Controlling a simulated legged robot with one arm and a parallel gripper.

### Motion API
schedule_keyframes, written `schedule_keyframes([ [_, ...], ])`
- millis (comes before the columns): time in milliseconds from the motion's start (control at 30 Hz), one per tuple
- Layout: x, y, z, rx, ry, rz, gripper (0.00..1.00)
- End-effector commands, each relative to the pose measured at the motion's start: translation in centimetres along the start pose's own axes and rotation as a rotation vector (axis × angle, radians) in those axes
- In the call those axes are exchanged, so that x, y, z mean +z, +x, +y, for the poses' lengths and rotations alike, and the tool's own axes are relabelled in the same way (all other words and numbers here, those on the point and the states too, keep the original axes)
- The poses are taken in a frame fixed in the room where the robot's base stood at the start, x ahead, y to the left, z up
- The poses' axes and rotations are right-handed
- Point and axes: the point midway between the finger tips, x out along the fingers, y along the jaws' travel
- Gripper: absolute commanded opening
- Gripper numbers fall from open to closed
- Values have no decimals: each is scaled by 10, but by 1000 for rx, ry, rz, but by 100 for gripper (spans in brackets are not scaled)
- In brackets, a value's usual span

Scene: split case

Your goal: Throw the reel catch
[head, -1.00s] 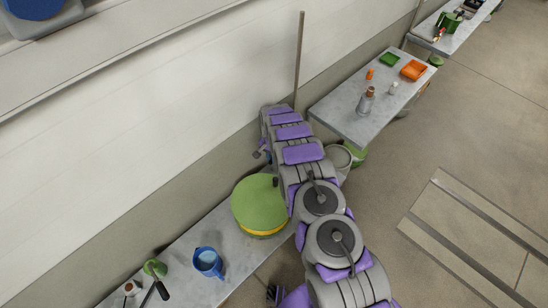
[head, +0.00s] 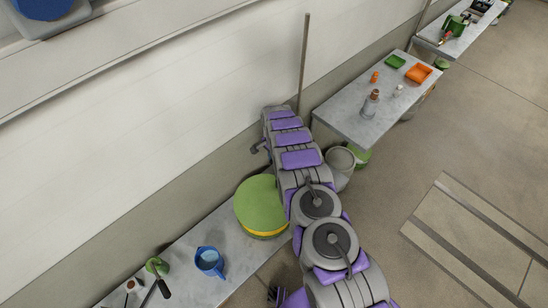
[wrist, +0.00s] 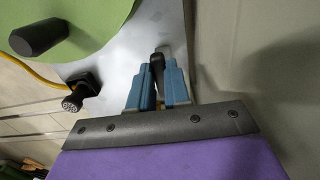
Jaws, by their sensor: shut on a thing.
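A green reel (head: 259,204) with a yellow band of cable under its disc sits on the grey bench beside my arm in the head view. In the wrist view the reel's green disc (wrist: 85,20) fills the upper left, with a dark knob (wrist: 38,34) on it. My gripper (wrist: 159,68) has blue fingers shut on a small dark upright lever, which looks like the reel catch (wrist: 157,62). The fingers hide its lower part. In the head view I cannot make out the fingers or the catch.
A yellow cable leads to a black connector (wrist: 79,91) left of my fingers. A blue jug (head: 210,261) stands on the near bench (head: 185,258). A second table (head: 355,122) holds a bottle and small trays. A grey bucket (head: 340,158) stands beside my arm. Floor at right is open.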

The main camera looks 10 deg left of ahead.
Motion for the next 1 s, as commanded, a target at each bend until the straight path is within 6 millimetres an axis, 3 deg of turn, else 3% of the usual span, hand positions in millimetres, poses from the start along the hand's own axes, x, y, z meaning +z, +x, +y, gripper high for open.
schedule_keyframes([
  [33,4,-1,-2,-2,-3,-4,0],
  [67,4,-1,-2,-2,-3,-4,18],
  [333,1,0,-2,-2,-2,-2,43],
  [667,-1,-5,0,-2,-1,-3,43],
  [767,-1,-16,0,-2,-1,-2,43],
  [1000,0,-63,-3,-4,-1,0,43],
])
